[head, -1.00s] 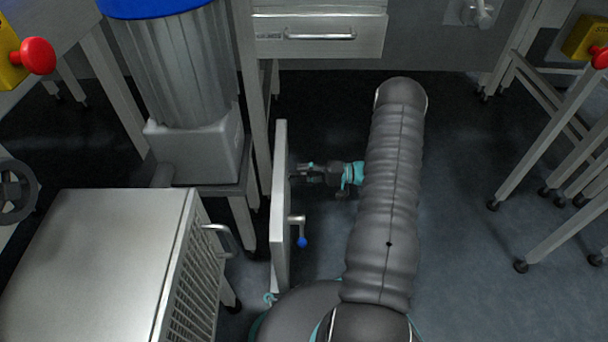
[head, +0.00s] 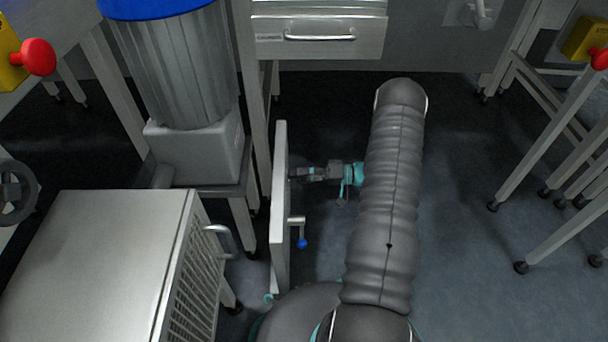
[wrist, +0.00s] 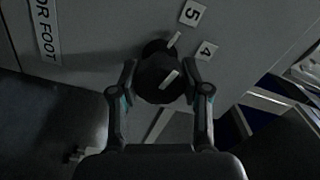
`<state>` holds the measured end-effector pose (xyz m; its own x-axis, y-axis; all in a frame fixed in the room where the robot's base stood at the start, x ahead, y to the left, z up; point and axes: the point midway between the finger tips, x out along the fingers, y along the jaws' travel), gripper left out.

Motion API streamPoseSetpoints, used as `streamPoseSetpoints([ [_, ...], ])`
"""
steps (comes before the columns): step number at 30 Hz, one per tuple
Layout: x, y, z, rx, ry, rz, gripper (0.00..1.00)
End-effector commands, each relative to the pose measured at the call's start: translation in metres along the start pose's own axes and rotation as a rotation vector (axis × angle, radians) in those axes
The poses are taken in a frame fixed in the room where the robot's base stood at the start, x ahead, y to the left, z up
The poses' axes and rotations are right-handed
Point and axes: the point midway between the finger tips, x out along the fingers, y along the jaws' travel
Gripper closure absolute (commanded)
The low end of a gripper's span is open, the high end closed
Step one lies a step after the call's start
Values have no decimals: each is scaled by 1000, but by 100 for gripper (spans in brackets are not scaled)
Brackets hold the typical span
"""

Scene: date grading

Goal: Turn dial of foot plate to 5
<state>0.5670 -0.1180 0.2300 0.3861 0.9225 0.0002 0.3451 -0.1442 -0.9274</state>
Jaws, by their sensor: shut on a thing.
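The foot plate (head: 280,215) stands upright, seen nearly edge-on in the head view. Its grey face (wrist: 100,30) fills the upper part of the wrist view. My gripper (wrist: 160,78) is shut on the dark round dial (wrist: 161,88), one finger on each side. A white line marks the dial's front, slanting up to the right. A second white mark behind it slants toward the "5" label (wrist: 193,13). The "4" label (wrist: 206,50) is below and right of the 5. In the head view, my gripper (head: 308,173) reaches left to the plate; the dial is hidden there.
A small crank with a blue knob (head: 302,243) sticks out of the plate below my gripper. A metal cabinet (head: 90,260) stands at left, a blue-topped bin (head: 180,70) behind it, and a drawer (head: 320,36) at the back. The floor right of my arm is open.

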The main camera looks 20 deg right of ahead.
Motion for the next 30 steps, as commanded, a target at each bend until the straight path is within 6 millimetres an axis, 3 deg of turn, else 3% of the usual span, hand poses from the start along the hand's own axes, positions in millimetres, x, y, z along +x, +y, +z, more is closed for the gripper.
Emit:
streamPoseSetpoints([
  [6, 1, 0, 1, 0, -3, 0, 88],
  [7, 1, 0, 1, 1, -3, 0, 48],
  [9, 1, 0, 1, 1, -2, 0, 31],
  [10, 1, 0, 1, 1, -2, 0, 28],
  [22, -7, 0, 0, 0, 3, 1, 28],
  [30, -51, 1, -1, 0, 4, 2, 28],
])
